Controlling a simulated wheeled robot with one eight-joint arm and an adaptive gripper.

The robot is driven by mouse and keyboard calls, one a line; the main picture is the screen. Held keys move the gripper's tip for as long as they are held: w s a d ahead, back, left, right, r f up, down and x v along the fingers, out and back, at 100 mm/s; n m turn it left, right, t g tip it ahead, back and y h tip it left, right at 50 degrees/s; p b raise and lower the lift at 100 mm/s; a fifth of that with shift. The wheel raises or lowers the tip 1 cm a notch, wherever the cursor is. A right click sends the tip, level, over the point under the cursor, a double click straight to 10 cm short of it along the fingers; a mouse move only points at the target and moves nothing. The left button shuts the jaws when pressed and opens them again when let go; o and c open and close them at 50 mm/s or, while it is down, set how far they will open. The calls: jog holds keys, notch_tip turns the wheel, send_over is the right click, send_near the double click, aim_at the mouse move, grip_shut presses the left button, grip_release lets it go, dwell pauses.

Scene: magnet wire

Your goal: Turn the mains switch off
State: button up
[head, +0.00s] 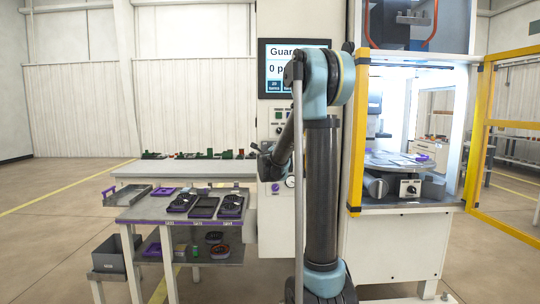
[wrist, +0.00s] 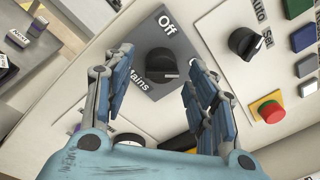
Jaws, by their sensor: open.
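The mains switch (wrist: 158,62) is a black rotary knob on a dark grey plate, with "Off" printed above it and "Mains" at its lower left in the wrist view. A white mark shows on the knob's right side, and the knob is not visibly lined up with "Off". My gripper (wrist: 157,72) is open, with one blue-grey finger left of the knob and one right of it. I cannot tell whether either finger touches it. In the head view my gripper (head: 268,164) is at the cabinet's front panel, and the switch is hidden there.
An Auto/Set selector (wrist: 246,43) and a red emergency stop (wrist: 267,109) sit right of the switch, near several coloured buttons. In the head view, a trolley (head: 150,212) with trays stands left. The yellow-framed guard door (head: 478,135) stands open at right.

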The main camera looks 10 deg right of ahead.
jog(key=shift+w+d, duration=0.15)
jog(key=shift+w, duration=0.75)
jog(key=c, duration=1)
jog(key=shift+c, duration=0.4)
jog(key=shift+n, duration=0.3)
jog(key=n, duration=0.3)
jog(key=shift+n+t, duration=0.3)
jog(key=shift+o, duration=0.2)
jog(key=n, duration=0.3)
jog(key=shift+n, duration=0.3)
jog(key=shift+s+f+n+y, duration=0.1)
jog(key=shift+n+y, duration=0.2)
jog(key=shift+n, duration=1.9)
jog(key=shift+f+n+y, duration=0.1)
jog(key=shift+n+y, duration=0.2)
jog(key=shift+n, duration=1.9)
